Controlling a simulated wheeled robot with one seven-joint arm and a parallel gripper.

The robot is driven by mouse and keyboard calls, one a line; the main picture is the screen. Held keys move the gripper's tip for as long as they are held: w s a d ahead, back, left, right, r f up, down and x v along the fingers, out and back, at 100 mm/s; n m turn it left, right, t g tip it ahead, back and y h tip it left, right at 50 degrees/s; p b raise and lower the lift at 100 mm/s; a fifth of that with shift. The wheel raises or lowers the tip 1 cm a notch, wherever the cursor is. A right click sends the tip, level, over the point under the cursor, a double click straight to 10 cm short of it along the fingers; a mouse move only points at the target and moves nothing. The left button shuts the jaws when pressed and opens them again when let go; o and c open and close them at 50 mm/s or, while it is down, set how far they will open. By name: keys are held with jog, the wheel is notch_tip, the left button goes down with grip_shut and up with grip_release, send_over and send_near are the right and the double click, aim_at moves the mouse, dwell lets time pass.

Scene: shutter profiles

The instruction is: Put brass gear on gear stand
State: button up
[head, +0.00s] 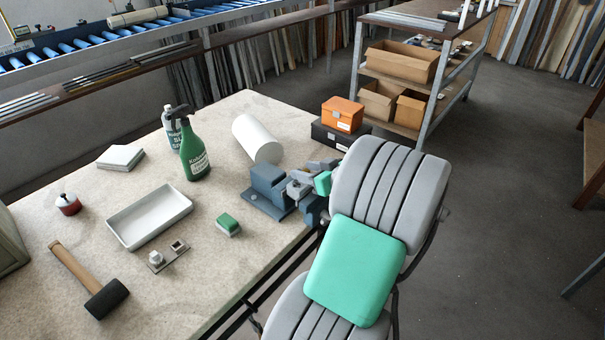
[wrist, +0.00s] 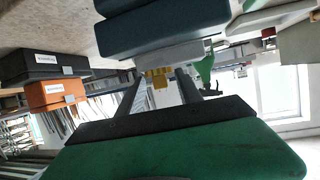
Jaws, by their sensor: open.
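The brass gear (wrist: 158,78) shows in the wrist view as a small yellow toothed piece against the light grey jaw of a blue-grey vise (wrist: 165,30). My gripper (wrist: 160,74) is open, with one finger on each side of the gear; I cannot tell whether they touch it. In the head view my arm reaches over the table's right edge to the vise (head: 268,190), and the gear is hidden there. A small plate with a post and a square socket (head: 168,256) lies on the table; it may be the gear stand, but I cannot tell surely.
Near the plate are a white tray (head: 149,215), a green and white block (head: 228,225) and a mallet (head: 90,280). A green spray bottle (head: 194,152), a white cylinder (head: 257,139) and orange (head: 342,115) and black boxes (head: 333,138) stand farther back.

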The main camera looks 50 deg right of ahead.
aim_at(304, 170)
jog(key=x, duration=0.3)
jog(key=shift+a, duration=0.1)
jog(key=c, duration=0.8)
jog(key=shift+s+f, duration=0.1)
grip_shut()
